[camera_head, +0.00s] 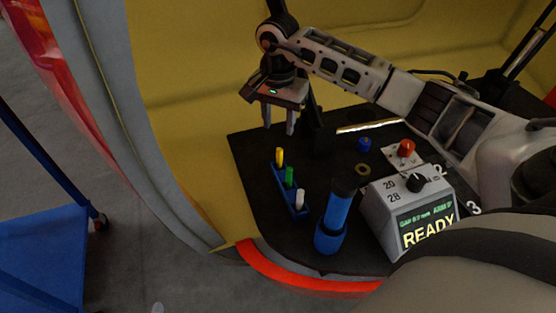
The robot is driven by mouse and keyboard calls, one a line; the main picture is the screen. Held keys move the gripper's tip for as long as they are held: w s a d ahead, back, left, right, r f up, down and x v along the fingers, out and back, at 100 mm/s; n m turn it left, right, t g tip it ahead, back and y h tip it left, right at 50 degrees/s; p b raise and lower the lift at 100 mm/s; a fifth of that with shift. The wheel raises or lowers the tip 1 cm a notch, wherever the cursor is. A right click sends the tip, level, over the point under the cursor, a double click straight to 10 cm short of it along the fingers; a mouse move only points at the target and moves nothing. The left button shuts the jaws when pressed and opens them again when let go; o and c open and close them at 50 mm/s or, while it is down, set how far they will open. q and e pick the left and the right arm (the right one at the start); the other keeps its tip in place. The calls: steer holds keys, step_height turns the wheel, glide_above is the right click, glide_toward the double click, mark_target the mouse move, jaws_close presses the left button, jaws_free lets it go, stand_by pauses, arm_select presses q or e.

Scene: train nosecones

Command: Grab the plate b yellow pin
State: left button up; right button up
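The yellow pin (280,157) stands upright at the far end of a narrow blue plate (297,207) on the dark tabletop. A green pin (289,176) and a white pin (300,199) stand in the same plate, nearer to me. My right gripper (279,130) hangs above and just behind the yellow pin in the picture, fingers pointing down. Its two fingers are apart with nothing seen between them. I see no contact with the pin. My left gripper is not in view.
A grey control box (408,207) reading READY is farther right, with a red knob (406,147), a blue piece (364,145) and a ring (362,170) behind. A blue cart (40,262) stands on the floor at left.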

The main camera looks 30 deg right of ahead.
mark_target(279, 149)
step_height(279, 149, down, 5)
steer(key=shift+a, duration=0.1)
steer(key=shift+s+f, duration=0.15)
steer(key=shift+f, duration=1.2)
steer(key=shift+s+f, duration=0.15)
steer(key=shift+f, duration=1.15)
jaws_close()
